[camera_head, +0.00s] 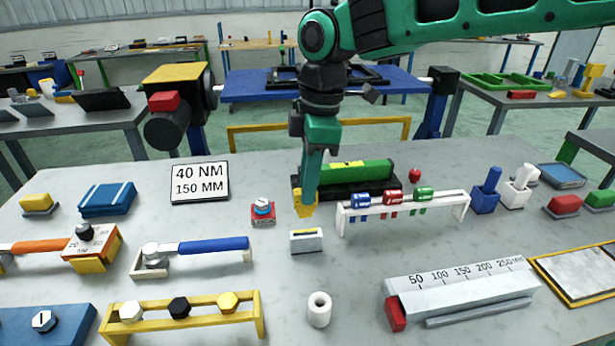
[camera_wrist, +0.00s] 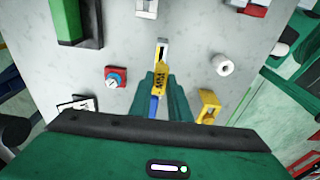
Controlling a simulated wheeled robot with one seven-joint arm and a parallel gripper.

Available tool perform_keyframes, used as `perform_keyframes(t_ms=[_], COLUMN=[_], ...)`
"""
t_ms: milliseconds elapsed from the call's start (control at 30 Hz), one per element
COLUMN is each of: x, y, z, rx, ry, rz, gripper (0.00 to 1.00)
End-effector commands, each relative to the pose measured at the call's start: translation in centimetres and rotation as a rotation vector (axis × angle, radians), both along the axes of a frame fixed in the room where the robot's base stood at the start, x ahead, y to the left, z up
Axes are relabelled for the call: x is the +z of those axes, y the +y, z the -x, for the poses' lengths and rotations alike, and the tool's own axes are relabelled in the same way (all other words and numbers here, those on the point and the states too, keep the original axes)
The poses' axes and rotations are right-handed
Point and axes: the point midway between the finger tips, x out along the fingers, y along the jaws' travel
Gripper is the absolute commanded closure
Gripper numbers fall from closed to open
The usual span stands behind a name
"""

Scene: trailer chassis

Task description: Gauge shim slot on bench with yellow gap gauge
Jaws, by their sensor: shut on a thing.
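The yellow gap gauge (camera_head: 305,209) is held at the tip of my gripper (camera_head: 308,192), pointing down over the bench. In the wrist view the gauge (camera_wrist: 160,80), with dark lettering, shows between the fingertips (camera_wrist: 163,78). My gripper is shut on it; the fingers hide its upper part. The shim slot block (camera_head: 306,242) is a small white block with a yellow strip in its top, just in front of and below the gauge in the head view. In the wrist view the block (camera_wrist: 162,46) lies just beyond the gauge. The gauge looks apart from the block.
A red block with a blue knob (camera_head: 262,212) stands left. A white rack (camera_head: 405,205) and green cylinder (camera_head: 360,173) stand right and behind. A white ring (camera_head: 319,310) stands in front. A blue-handled wrench (camera_head: 215,244) lies left. Bare bench surrounds the block.

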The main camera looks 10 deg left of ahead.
Motion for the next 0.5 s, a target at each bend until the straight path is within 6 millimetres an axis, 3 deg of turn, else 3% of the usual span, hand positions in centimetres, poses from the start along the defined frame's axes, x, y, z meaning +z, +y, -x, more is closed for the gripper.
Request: perform_keyframes(t_ms=[500], x=[-3.8], y=[0.1], z=[0.1], rx=[0.0], ry=[0.0], rz=[0.001], gripper=[1.0])
